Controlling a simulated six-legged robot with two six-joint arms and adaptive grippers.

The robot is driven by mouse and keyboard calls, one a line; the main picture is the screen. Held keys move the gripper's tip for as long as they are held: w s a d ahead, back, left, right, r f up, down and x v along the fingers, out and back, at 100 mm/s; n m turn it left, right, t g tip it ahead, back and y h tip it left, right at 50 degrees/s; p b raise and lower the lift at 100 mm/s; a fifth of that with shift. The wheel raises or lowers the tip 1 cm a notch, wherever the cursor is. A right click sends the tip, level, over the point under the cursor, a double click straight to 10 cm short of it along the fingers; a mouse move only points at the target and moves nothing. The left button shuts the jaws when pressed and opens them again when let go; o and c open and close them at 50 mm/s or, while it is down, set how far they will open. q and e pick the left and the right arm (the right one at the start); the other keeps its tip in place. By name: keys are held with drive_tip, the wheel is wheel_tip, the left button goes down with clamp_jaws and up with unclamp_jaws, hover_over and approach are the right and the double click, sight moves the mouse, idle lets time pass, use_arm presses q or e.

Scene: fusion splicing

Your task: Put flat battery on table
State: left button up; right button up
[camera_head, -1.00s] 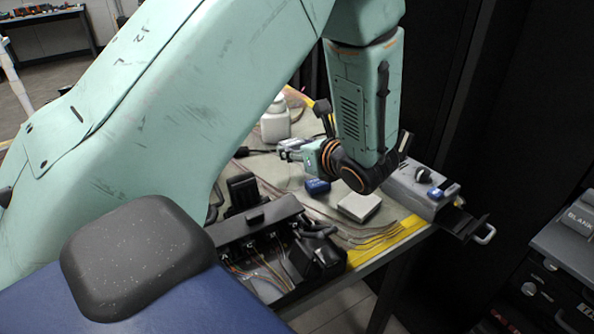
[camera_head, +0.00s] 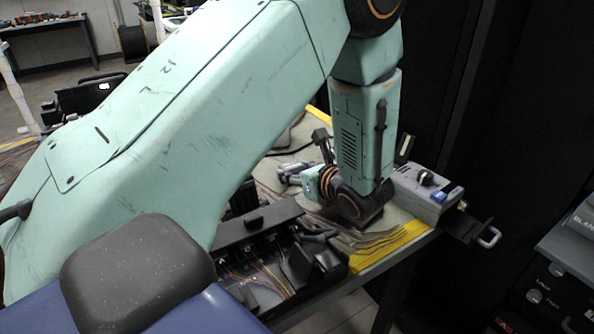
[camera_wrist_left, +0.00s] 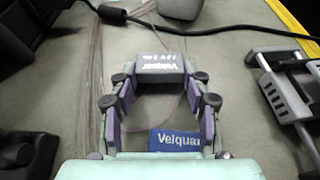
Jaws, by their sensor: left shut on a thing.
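In the head view, the left gripper (camera_head: 290,172) is low over the mat-covered table (camera_head: 392,224); the battery there is small and hard to make out. I cannot tell whether the battery touches the mat. A second, blue Velquar battery (camera_wrist_left: 175,140) lies nearer the palm in the left wrist view, below the fingers and partly hidden by the gripper body. My right gripper is not in view.
A grey device (camera_head: 425,190) with a knob and a blue part stands at the table's right end. A black open tray with wires (camera_head: 265,255) sits at the front edge. A grey slotted fixture (camera_wrist_left: 285,92) and a black cable (camera_wrist_left: 235,27) are near the left gripper.

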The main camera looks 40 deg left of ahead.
use_arm(q)
drive_tip(key=shift+f, duration=0.3)
drive_tip(key=o, duration=1.3)
